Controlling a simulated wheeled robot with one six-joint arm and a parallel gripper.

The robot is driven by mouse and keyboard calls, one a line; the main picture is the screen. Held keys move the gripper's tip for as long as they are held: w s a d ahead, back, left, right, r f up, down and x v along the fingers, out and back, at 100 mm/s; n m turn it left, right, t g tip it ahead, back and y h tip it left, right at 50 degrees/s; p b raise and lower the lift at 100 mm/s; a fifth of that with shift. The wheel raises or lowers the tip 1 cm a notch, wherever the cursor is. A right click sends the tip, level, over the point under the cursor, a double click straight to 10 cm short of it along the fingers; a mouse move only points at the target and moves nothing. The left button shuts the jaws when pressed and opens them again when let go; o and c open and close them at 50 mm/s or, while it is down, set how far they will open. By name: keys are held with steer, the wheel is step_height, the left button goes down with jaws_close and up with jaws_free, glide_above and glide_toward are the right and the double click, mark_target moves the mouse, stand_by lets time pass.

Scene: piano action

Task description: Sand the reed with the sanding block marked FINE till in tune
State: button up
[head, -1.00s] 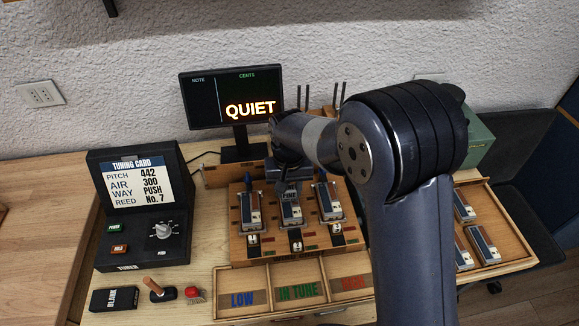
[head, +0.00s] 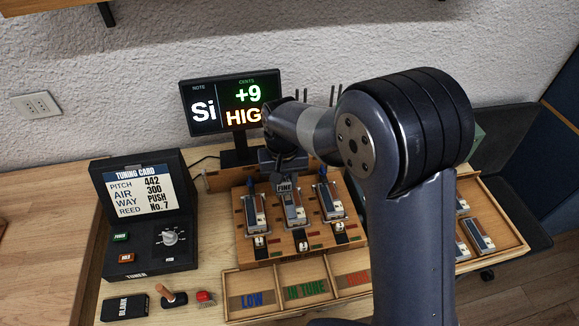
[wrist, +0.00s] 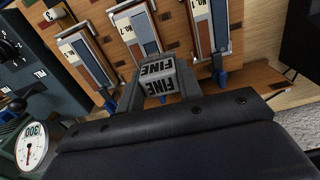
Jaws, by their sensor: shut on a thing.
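My gripper (wrist: 160,92) is shut on a grey sanding block marked FINE (wrist: 155,75). In the head view the FINE block (head: 285,187) is at the upper end of the middle reed block on the wooden stand. I cannot tell whether it touches the reed (head: 293,207). The reed is in the middle of three metal-framed blocks, and a No. 7 label shows by it in the wrist view (wrist: 123,27). The display (head: 232,103) reads Si, +9 cents and HIG, its last part hidden by my arm. The gripper's fingers are mostly hidden in the head view.
The tuner box (head: 147,222) with its tuning card stands at the left. A BLANK block (head: 124,308) lies front left. More reed blocks (head: 478,236) lie in the right tray.

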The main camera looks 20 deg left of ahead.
steer(key=shift+r+p, duration=0.95)
steer(key=shift+r, duration=0.75)
steer(key=shift+d+f, duration=0.1)
stand_by(0.8)
